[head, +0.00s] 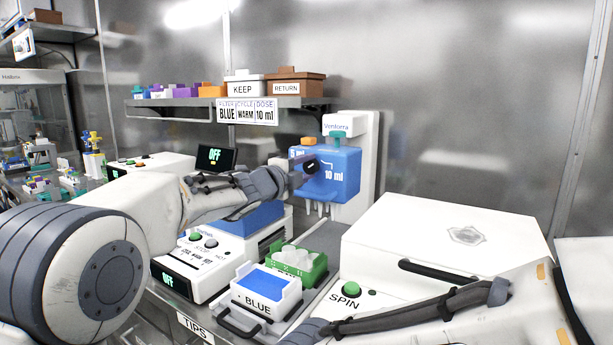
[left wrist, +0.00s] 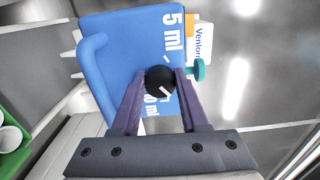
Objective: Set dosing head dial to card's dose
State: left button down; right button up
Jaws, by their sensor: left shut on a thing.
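The blue dosing head (head: 345,188) hangs on a white stand marked Ventorra. Its black dial (head: 311,166) sits between a 5 ml label on the left, partly covered, and a 10 ml label on the right. My left gripper (head: 307,168) is shut on the dial. In the left wrist view both purple fingers (left wrist: 160,84) flank the round black dial (left wrist: 158,78). Its white mark points toward the partly hidden 10 ml label. The card (head: 247,111) under the shelf reads BLUE, WARM, 10 ml. My right arm enters at lower right; its fingers are out of frame.
A blue-topped tray marked BLUE (head: 262,304) and a green rack (head: 318,270) with white cups stand below the dosing head. A white machine marked SPIN (head: 440,235) fills the right. KEEP (head: 243,88) and RETURN (head: 288,88) boxes sit on the shelf.

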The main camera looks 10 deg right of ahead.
pick_arm(q)
jog(key=shift+m, duration=0.7)
jog(key=shift+b, duration=0.35)
jog(key=shift+c, duration=2.1)
grip_release()
jog(key=b+v, duration=0.1)
jog(key=v, duration=0.9)
jog(key=shift+s+a+b, duration=0.15)
jog(key=shift+b, duration=0.15)
